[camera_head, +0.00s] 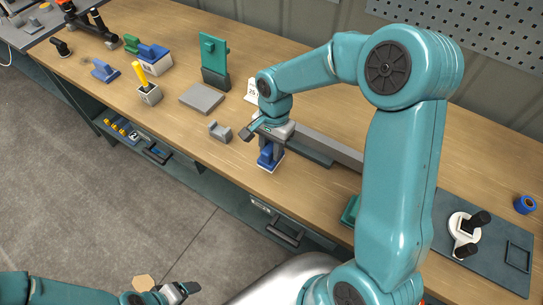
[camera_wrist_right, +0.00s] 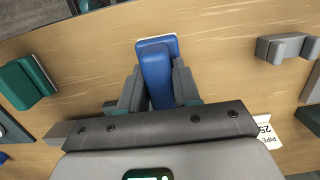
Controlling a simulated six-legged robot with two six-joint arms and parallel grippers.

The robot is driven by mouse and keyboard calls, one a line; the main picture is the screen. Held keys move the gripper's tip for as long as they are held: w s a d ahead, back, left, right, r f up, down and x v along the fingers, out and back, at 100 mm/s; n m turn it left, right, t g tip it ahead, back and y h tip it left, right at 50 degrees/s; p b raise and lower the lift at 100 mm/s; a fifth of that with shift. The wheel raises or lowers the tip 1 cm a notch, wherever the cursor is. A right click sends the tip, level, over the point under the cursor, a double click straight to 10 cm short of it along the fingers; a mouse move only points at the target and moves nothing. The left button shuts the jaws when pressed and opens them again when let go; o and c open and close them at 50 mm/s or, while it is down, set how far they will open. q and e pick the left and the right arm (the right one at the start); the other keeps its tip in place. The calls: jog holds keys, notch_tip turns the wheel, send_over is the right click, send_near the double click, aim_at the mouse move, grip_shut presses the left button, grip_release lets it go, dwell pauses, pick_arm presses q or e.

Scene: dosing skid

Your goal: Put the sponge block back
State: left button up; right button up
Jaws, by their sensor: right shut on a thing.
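The sponge block, blue with a white bottom layer and a raised blue grip, shows under my right gripper in the head view (camera_head: 269,160) and between its fingers in the wrist view (camera_wrist_right: 157,68). My right gripper (camera_head: 268,143) points down and is shut on the raised grip; its two grey fingers also show in the wrist view (camera_wrist_right: 158,92). The block is upright near the bench's front edge; I cannot tell whether it touches the wood. My left gripper (camera_head: 180,292) is low at the bottom left, away from the bench; its opening is unclear.
A grey U-shaped bracket (camera_head: 220,131) stands left of the block. Further left are a grey plate (camera_head: 201,98), a green stand (camera_head: 214,62), a yellow-handled tool (camera_head: 142,75) and blue blocks (camera_head: 105,71). A long grey bar (camera_head: 330,147) lies behind. Bare wood shows around the block.

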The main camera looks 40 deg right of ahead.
aim_at(271, 158)
jog(key=shift+f, duration=2.35)
jog(key=shift+s, duration=0.1)
jog(key=shift+f, duration=0.15)
jog(key=o, duration=1)
jog(key=shift+r, duration=0.2)
